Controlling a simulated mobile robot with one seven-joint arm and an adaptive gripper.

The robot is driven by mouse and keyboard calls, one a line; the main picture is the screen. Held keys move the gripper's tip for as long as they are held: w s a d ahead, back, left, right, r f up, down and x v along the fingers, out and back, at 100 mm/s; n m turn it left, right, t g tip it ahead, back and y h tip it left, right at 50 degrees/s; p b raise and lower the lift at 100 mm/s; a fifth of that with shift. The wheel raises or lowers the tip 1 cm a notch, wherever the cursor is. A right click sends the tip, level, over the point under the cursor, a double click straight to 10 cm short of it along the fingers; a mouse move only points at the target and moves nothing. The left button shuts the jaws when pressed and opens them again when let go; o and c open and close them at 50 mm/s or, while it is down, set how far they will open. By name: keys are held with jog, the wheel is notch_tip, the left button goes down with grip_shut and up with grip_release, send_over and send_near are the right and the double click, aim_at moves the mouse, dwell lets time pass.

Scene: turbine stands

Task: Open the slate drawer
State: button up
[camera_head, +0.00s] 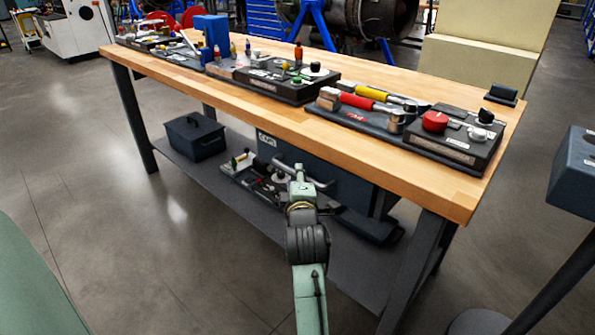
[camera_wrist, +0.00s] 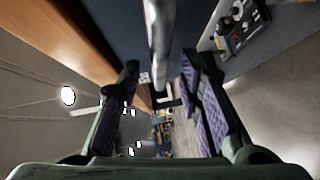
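The slate drawer (camera_head: 345,183) has a dark blue-grey front under the workbench. It looks shut, though my arm hides part of it. Its metal bar handle (camera_head: 318,181) runs across the front. In the wrist view the handle (camera_wrist: 159,40) comes down from the top edge between the two fingers. My gripper (camera_head: 299,172) is at the drawer front by the handle. In the wrist view my gripper (camera_wrist: 159,75) is open, its purple-padded fingers apart, with a visible gap on each side of the bar.
The wooden bench top (camera_head: 240,108) overhangs the drawer and carries several tools and trays. A dark toolbox (camera_head: 194,137) stands on the lower shelf (camera_head: 345,250). A tray of small parts (camera_head: 240,163) lies left of my gripper. A dark bench leg (camera_head: 415,270) stands to the right.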

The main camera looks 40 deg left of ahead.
jog(key=shift+x, duration=1.45)
jog(key=shift+c, duration=0.3)
grip_shut()
